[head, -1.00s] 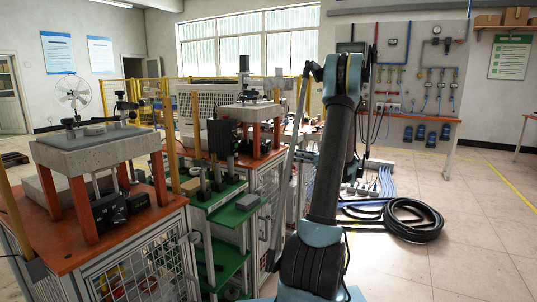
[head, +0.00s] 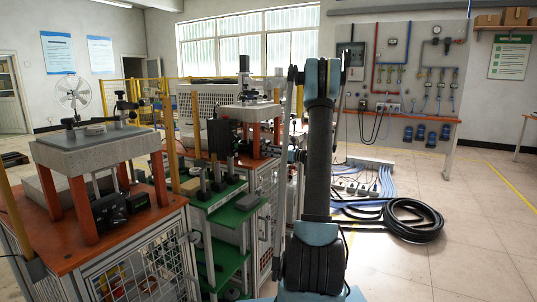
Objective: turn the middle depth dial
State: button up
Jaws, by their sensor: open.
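I cannot make out the middle depth dial in the head view; it is hidden or too small to tell. Small black boxes (head: 110,211) sit on the orange top of the near-left bench, under a grey stone block (head: 92,146), and their faces are too small to read. My arm stands upright in the middle of the picture and covers what is behind it.
A green-shelved stand (head: 215,203) with small metal parts is between the near bench and a farther orange-topped bench (head: 243,162). A coiled black hose (head: 405,220) and blue cables (head: 375,184) lie on the floor at right. The floor at far right is clear.

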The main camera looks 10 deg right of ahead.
jog(key=shift+w+a, duration=0.35)
jog(key=shift+a, duration=0.15)
jog(key=c, duration=1.1)
jog(key=shift+o, duration=0.3)
jog(key=shift+n, duration=1.5)
jog(key=o, duration=1)
jog(key=shift+o, duration=0.2)
